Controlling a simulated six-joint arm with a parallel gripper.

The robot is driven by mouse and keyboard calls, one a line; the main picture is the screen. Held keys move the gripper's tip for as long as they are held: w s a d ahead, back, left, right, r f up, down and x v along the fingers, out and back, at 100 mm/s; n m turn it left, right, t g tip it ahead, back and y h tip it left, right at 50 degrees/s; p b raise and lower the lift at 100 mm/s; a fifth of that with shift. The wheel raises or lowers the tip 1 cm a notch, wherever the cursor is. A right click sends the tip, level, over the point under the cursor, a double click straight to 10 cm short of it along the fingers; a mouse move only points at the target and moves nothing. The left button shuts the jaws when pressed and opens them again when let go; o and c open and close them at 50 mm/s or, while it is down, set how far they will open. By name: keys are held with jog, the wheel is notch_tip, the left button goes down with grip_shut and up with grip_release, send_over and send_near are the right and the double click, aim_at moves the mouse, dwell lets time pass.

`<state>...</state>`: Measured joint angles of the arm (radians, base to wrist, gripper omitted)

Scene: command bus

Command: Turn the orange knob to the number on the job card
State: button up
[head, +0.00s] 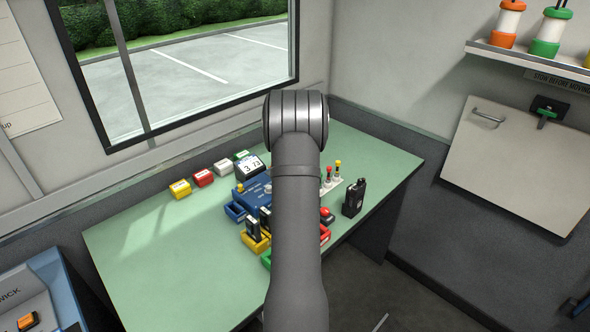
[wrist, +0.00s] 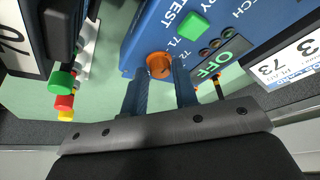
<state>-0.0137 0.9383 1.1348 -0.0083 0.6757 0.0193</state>
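The orange knob (wrist: 159,65) sits at the edge of a blue box (wrist: 150,35), beside white numbers that read like 71 and 72. Its pointer direction is too small to tell. My gripper (wrist: 159,72) has its two dark fingers apart, one on each side of the knob. A narrow gap seems to show at each side; contact is unclear. A white card with 3 and 73 (wrist: 290,62) stands at the right of the wrist view. It also shows in the head view (head: 252,167). My arm hides the knob and gripper in the head view.
The blue box has a green button (wrist: 194,26) and a green OFF display (wrist: 213,66). A black radio (head: 354,198) stands on the green table (head: 150,270). Colored trays (head: 256,243) and small yellow, red and white blocks (head: 203,178) lie around. The table's left is clear.

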grip_shut()
jog(key=shift+m, duration=0.3)
jog(key=m, duration=0.1)
jog(key=m+h, duration=0.1)
jog(key=shift+a+m, duration=0.2)
jog(key=shift+m, duration=0.1)
jog(key=m+h, duration=0.1)
jog(key=m, duration=0.1)
jog(key=m+h, duration=0.1)
jog(key=m, duration=0.1)
jog(key=shift+w+a+m+g, duration=0.15)
jog(key=shift+m+g, duration=0.15)
jog(key=shift+g, duration=0.1)
jog(key=m+g, duration=0.1)
jog(key=m, duration=0.1)
jog(key=m+h, duration=0.1)
jog(key=m, duration=0.2)
jog(key=shift+w+a+m+g, duration=0.15)
jog(key=shift+m+g, duration=0.15)
jog(key=shift+g, duration=0.1)
jog(key=shift+w+m+g, duration=0.2)
jog(key=shift+m+g, duration=0.7)
jog(key=shift+m, duration=1.3)
